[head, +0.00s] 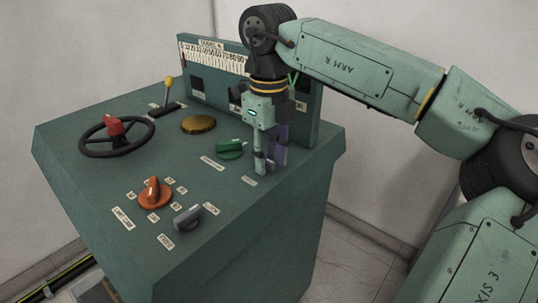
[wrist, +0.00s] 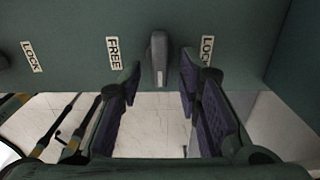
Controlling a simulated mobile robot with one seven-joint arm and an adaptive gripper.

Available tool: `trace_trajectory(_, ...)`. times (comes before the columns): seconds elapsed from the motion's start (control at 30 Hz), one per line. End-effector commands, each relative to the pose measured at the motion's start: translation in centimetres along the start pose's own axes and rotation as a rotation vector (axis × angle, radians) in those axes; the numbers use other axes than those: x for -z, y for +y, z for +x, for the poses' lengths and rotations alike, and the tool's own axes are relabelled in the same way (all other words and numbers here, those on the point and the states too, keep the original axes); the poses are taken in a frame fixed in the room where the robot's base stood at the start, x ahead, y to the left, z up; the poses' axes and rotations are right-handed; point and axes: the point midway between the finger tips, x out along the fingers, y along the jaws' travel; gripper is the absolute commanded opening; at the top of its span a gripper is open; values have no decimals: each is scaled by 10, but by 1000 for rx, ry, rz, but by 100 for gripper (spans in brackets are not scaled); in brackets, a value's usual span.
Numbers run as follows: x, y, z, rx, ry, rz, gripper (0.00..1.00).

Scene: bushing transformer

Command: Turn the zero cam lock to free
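In the wrist view a small dark grey knob (wrist: 158,55) stands upright in the picture, between a FREE label (wrist: 114,53) on its left and a LOCK label (wrist: 206,51) on its right. My gripper (wrist: 160,82) is open, with one finger on each side of the knob and a visible gap on both sides. In the head view my gripper (head: 270,168) points down at the right rear of the green console top (head: 105,185), and hides this knob. The knob's name label is not readable.
A green knob (head: 231,149) is close left of my gripper, and the upright scale panel (head: 210,75) close behind. An orange knob (head: 153,192), grey knob (head: 187,216), handwheel (head: 117,135) and yellow-tipped lever (head: 168,90) stand farther left. Another LOCK label (wrist: 32,57) shows in the wrist view.

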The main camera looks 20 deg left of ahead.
Motion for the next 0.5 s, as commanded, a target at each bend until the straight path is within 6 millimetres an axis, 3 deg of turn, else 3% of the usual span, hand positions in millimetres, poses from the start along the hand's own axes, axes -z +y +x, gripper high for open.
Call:
trace_trajectory(0.17, -1, 0, -11, 2, -2, 1, 32)
trace_trajectory(0.5, -1, 0, -80, 2, -2, 1, 32)
